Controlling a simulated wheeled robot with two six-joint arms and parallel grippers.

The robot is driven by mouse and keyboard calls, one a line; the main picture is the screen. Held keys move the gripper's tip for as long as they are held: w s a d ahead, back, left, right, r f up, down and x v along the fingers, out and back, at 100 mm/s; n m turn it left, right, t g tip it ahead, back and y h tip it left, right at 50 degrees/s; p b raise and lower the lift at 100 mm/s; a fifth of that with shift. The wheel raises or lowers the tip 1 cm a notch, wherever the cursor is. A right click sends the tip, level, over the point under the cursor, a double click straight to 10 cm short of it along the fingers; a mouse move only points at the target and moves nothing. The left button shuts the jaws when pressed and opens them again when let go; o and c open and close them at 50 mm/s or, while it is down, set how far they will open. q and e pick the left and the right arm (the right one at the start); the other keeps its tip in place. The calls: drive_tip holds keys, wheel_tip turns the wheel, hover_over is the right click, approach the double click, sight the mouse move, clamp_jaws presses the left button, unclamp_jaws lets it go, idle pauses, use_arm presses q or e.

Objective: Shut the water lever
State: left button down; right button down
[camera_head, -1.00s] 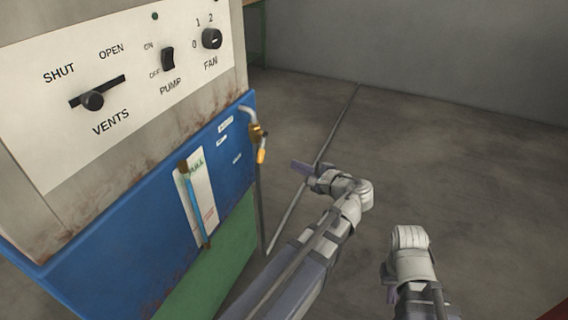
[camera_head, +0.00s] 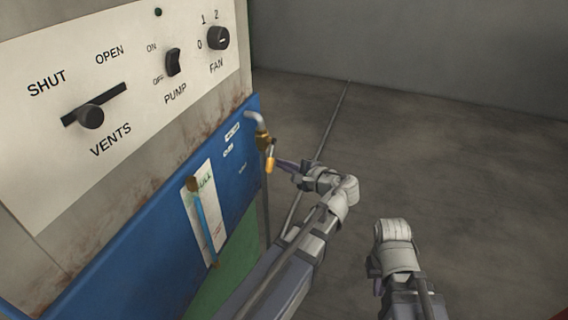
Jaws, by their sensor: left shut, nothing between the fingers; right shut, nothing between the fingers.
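The water lever (camera_head: 270,163) is a small orange-yellow handle hanging down from a brass valve (camera_head: 263,138) on a bent grey pipe (camera_head: 255,118). The pipe comes out of the blue panel's right edge.
The blue panel (camera_head: 130,258) carries a gauge with a blue tube (camera_head: 201,222) and small white labels. Above it is a white control panel (camera_head: 45,150) with a vents slider (camera_head: 90,116), pump switch (camera_head: 173,62) and fan knob (camera_head: 218,38). Open floor (camera_head: 450,170) lies to the right.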

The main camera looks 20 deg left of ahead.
use_arm(q)
drive_tip(key=shift+s+a+r+p, duration=0.1)
drive_tip(key=shift+s+r+p, duration=0.1)
drive_tip(key=shift+s+r, duration=0.3)
drive_tip(key=shift+s+r+p, duration=0.15)
drive_tip(key=shift+s+r, duration=0.05)
drive_tip(key=shift+s, duration=0.45)
use_arm(e)
drive_tip(key=shift+s+a+r, duration=0.15)
drive_tip(key=shift+a+r, duration=0.1)
drive_tip(key=shift+r, duration=0.4)
